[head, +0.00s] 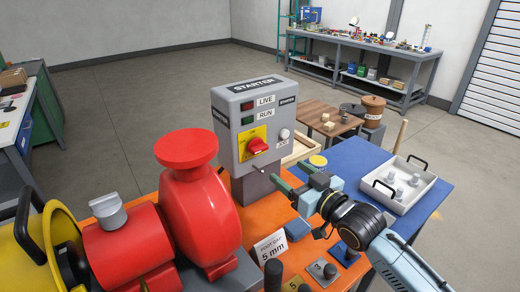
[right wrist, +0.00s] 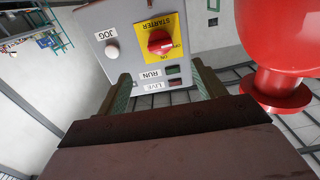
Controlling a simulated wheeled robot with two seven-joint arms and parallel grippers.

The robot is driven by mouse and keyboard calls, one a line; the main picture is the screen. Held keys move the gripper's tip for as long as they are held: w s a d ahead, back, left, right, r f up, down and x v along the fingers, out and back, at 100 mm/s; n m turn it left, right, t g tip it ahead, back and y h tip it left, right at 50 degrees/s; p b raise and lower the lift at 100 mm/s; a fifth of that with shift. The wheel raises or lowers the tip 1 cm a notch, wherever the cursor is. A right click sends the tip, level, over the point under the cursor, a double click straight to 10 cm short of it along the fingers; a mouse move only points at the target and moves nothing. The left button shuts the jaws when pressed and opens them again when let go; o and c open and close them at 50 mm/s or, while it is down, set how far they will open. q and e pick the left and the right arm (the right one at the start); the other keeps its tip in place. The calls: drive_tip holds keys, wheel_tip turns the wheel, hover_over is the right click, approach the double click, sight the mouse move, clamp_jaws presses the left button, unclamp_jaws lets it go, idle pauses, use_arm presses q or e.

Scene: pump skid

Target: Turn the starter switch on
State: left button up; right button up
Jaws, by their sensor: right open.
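The grey starter box (head: 230,108) stands on a post at the orange skid. Its red rotary switch (head: 258,146) sits on a yellow plate on the front face. The switch also shows upside down in the right wrist view (right wrist: 160,42); its exact setting is hard to read. The LIVE lamp (head: 246,106) and RUN lamp (head: 247,120) look dark. My right gripper (head: 291,176) is open and empty, below and right of the switch, apart from it. In the right wrist view its two fingers (right wrist: 164,88) stand wide apart, with the box face beyond them. My left gripper is out of view.
A red pump (head: 212,215) stands close left of the box. A white JOG button (head: 284,133) is right of the switch. A blue table with a grey tray (head: 402,207) lies to the right.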

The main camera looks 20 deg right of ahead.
sight(262, 150)
drive_tip(key=x, duration=1.3)
drive_tip(key=shift+w+r, duration=0.25)
drive_tip(key=c, duration=1)
